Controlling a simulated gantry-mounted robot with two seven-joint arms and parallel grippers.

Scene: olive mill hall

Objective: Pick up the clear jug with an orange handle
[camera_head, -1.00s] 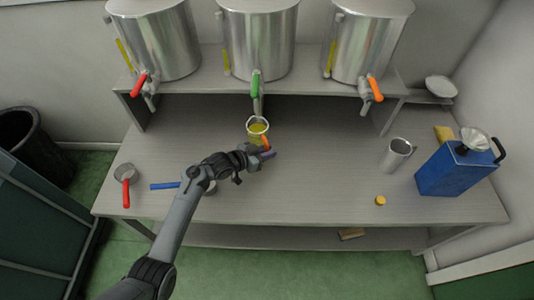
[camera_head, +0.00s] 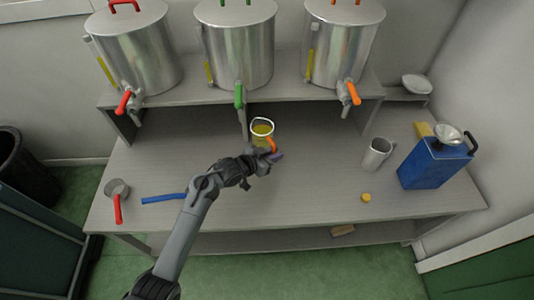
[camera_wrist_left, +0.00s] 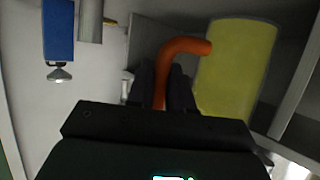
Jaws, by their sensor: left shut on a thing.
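The clear jug (camera_head: 262,129) holds yellow-green liquid and stands out just right of the green tap in the head view. Its orange handle (camera_head: 271,146) faces toward my left gripper (camera_head: 268,160). In the left wrist view the jug (camera_wrist_left: 238,65) fills the upper right, and its orange handle (camera_wrist_left: 184,47) runs down between the two dark fingers (camera_wrist_left: 163,88). My left gripper is shut on this handle. The jug's base is partly hidden, so I cannot tell whether it touches the table. My right gripper is not in view.
Three steel tanks with red, green (camera_head: 239,96) and orange taps stand on the shelf behind. On the table (camera_head: 310,195) are a red-handled cup (camera_head: 117,190), a blue handle (camera_head: 164,198), a metal mug (camera_head: 376,154), a yellow cap (camera_head: 366,198) and a blue can (camera_head: 432,164).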

